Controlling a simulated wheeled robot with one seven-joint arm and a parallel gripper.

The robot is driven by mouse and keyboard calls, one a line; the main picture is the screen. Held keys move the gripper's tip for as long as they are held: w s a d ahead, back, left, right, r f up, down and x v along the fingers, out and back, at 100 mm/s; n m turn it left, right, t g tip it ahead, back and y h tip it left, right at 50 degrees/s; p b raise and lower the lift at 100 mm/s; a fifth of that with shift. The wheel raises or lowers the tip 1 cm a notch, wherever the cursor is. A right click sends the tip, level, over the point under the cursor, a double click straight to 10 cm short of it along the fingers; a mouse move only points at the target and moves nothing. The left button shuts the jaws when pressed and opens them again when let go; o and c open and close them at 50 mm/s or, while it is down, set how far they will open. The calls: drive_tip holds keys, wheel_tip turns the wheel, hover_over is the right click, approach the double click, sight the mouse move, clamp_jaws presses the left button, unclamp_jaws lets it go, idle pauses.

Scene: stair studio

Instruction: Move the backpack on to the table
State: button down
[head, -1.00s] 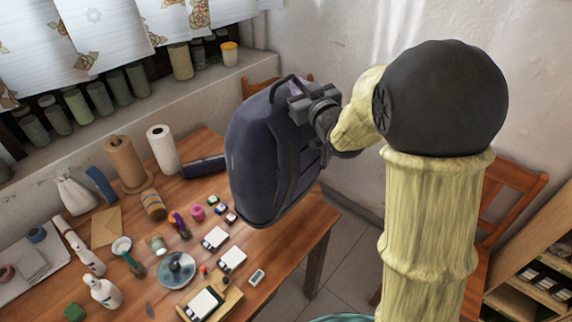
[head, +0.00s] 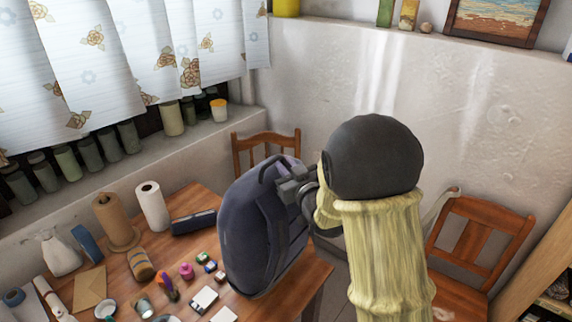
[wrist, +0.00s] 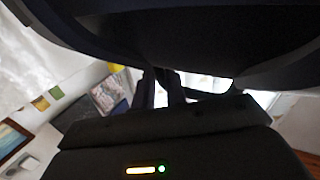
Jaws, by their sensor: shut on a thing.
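The dark blue backpack (head: 240,235) is upright at the right end of the wooden table (head: 303,292). Its base overlaps the tabletop in the head view; I cannot tell whether it touches the wood. My gripper (head: 284,184) is shut on the backpack's upper right side, near its top loop. In the wrist view, the fingers of my gripper (wrist: 162,88) are close together against the backpack (wrist: 200,35), which fills the top as a dark shape. The exact part between the fingers is hidden.
Several small items, a pink spool (head: 186,270) and white cards (head: 204,299) among them, lie left of the backpack. Wooden chairs are behind (head: 267,143) and at right (head: 482,240).

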drive_tip(key=shift+f+p, duration=0.3)
drive_tip(key=shift+f, duration=1.65)
drive_tip(key=c, duration=1.4)
unclamp_jaws()
drive_tip(key=shift+c, duration=0.2)
drive_tip(key=shift+r, duration=0.1)
drive_tip(key=b+v, duration=0.5)
drive_tip(key=v, duration=0.5)
drive_tip(key=shift+f+b, duration=0.25)
drive_tip(key=shift+b, duration=0.1)
